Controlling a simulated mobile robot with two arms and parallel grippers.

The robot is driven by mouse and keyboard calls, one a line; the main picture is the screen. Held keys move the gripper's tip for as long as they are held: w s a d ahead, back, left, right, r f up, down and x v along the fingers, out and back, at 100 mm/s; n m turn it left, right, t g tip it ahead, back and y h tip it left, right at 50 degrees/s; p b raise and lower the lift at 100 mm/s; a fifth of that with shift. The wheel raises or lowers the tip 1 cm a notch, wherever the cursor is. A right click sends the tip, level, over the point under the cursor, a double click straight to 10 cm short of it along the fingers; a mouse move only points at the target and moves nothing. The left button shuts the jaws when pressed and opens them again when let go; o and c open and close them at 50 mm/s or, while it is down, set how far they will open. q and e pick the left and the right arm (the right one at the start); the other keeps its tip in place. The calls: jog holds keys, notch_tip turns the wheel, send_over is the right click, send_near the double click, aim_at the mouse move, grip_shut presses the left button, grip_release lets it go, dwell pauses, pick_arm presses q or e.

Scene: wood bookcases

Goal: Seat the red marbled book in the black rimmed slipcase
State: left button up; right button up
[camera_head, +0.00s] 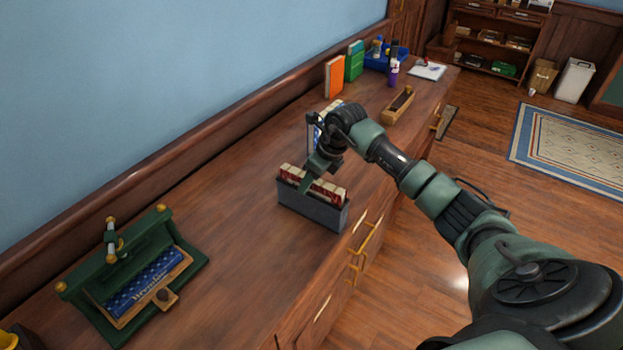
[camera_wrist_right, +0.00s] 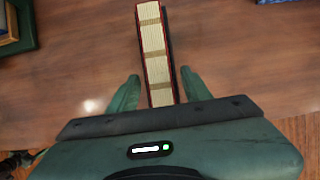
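The red marbled book (camera_head: 331,190) stands in the dark grey slipcase (camera_head: 312,208), its red cover and cream, banded top edge showing above the rim. How deep it sits is hard to tell. In the right wrist view the book (camera_wrist_right: 154,50) runs up from between my fingers, with a dark strip along its right side. My right gripper (camera_head: 308,182) points down over the middle of the book. In the wrist view my right gripper (camera_wrist_right: 160,88) has a finger on each side of the book, with narrow gaps showing. My left gripper is not in view.
A green stand (camera_head: 185,232) with a blue book (camera_head: 145,278) is at the near left. Beyond my arm stand an orange book (camera_head: 334,76), a green book (camera_head: 354,61), a blue tray (camera_head: 377,62) and a wooden tray (camera_head: 398,105).

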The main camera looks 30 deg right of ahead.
jog(key=b+v, duration=0.2)
jog(key=v, duration=0.8)
jog(key=shift+s+d+r, duration=0.1)
jog(key=shift+r, duration=0.2)
jog(key=shift+s+r, duration=0.3)
jog(key=shift+r, duration=0.35)
